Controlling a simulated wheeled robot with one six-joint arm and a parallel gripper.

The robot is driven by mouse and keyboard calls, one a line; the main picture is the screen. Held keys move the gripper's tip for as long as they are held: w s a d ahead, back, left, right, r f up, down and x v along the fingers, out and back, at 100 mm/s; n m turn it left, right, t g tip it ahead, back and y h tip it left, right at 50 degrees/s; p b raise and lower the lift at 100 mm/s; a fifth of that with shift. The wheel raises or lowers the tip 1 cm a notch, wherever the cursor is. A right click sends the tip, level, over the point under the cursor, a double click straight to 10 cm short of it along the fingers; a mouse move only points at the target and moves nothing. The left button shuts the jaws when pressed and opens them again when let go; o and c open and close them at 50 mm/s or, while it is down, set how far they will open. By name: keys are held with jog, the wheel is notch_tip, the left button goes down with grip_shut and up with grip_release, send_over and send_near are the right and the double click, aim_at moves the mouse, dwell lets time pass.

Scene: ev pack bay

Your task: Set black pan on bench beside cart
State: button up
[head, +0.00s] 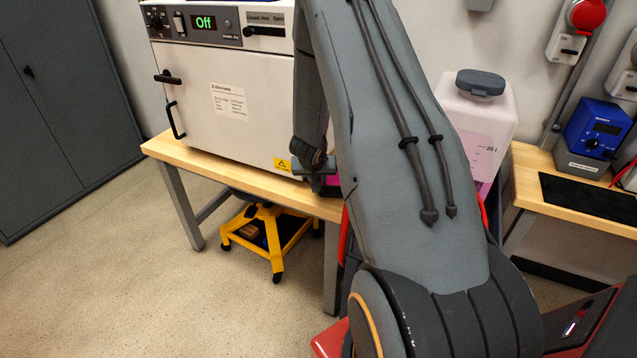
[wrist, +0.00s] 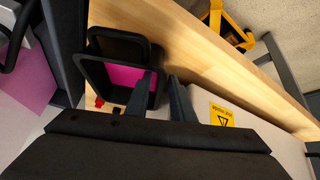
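A black pan-like frame (wrist: 86,72) with rounded corners and a magenta inside shows in the wrist view, at the wooden bench (wrist: 185,45). A second dark rounded rim is just beyond it; I cannot tell whether both are one piece. My gripper (wrist: 161,76) is at its right side, with one finger over the magenta inside and the other outside the rim. The fingers are apart; whether they press on the rim is unclear. In the head view my gripper (head: 318,170) is at the front of the bench (head: 215,173), and my arm hides most of the pan.
A white oven (head: 225,95) reading "Off" stands on the bench. A low yellow wheeled cart (head: 272,240) is on the floor underneath. A pink-filled canister (head: 480,120) stands behind my arm. The right bench (head: 530,180) carries a black mat (head: 590,198) and a blue device (head: 597,130).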

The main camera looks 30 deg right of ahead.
jog(key=s+a+r+n+y, duration=0.2)
jog(key=s+a+r, duration=0.2)
jog(key=a+r, duration=0.45)
jog(key=s+a+r+n+y, duration=0.2)
jog(key=s+a+r, duration=0.3)
jog(key=a, duration=0.6)
jog(key=s+a+r+n+g, duration=0.1)
jog(key=s+a, duration=0.3)
jog(key=s, duration=0.4)
jog(key=s+a+r+n+g, duration=0.2)
jog(key=s+a+r, duration=0.1)
jog(key=s, duration=0.5)
jog(key=shift+s+a+r+y, duration=0.15)
jog(key=shift+a+r+y, duration=0.2)
jog(key=shift+r, duration=0.3)
jog(key=shift+f, duration=0.1)
jog(key=shift+f+g+b, duration=0.3)
jog(key=shift+f+b, duration=0.85)
jog(key=shift+f, duration=0.05)
